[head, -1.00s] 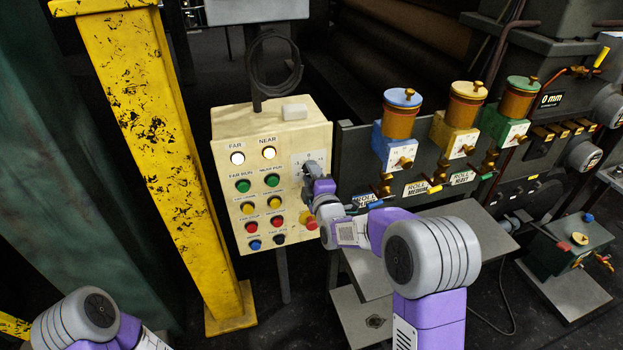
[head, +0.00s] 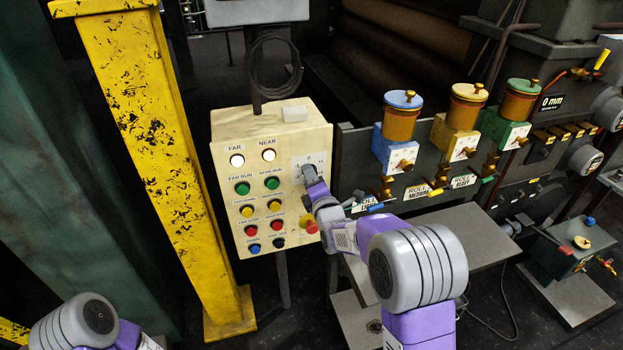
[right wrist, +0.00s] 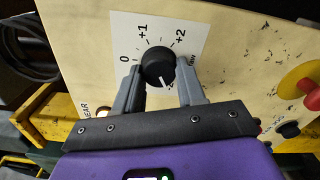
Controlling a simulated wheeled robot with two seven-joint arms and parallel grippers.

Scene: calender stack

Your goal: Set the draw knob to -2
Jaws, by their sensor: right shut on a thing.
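The draw knob (right wrist: 157,64) is round and black, on a white dial plate (right wrist: 150,22) of the cream control box (head: 228,164). In the right wrist view, 0 is at the plate's left, with +1 and +2 along the top. The knob's white mark points down and slightly right, away from these numbers. The labels on that side are hidden by my gripper. My right gripper (right wrist: 160,92) is shut on the knob, with one finger on either side. In the head view, the right gripper (head: 310,178) covers part of the dial. My left gripper is out of view.
A red emergency-type button (head: 311,226) sits just below the dial. A yellow post (head: 165,140) stands left of the box. Machinery with oil cups (head: 402,115) is close on the right.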

